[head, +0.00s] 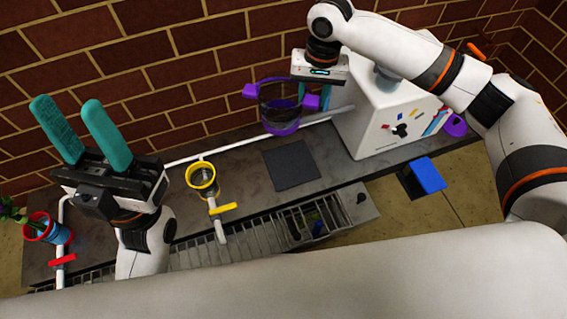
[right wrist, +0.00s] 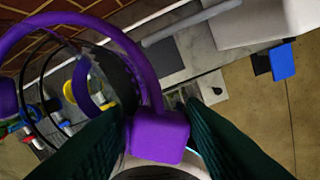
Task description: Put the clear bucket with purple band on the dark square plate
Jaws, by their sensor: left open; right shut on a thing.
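The clear bucket with purple band (head: 281,127) hangs in the air near the wall in the head view, left of the white box. My right gripper (head: 318,92) is shut on its purple side block, which shows large between the fingers in the right wrist view (right wrist: 158,137). The bucket is apart from the plate and above and behind it in the picture. The dark square plate (head: 290,165) lies flat and bare on the grey counter; it also shows in the right wrist view (right wrist: 166,58). My left gripper (head: 82,135) is open and empty, fingers up, at the left.
A yellow-rimmed bucket (head: 202,178) stands left of the plate. A red-rimmed bucket (head: 42,230) with a plant is at far left. A white box (head: 385,115) stands right of the plate. A white pipe runs along the back, and a grated trough (head: 270,233) lies in front.

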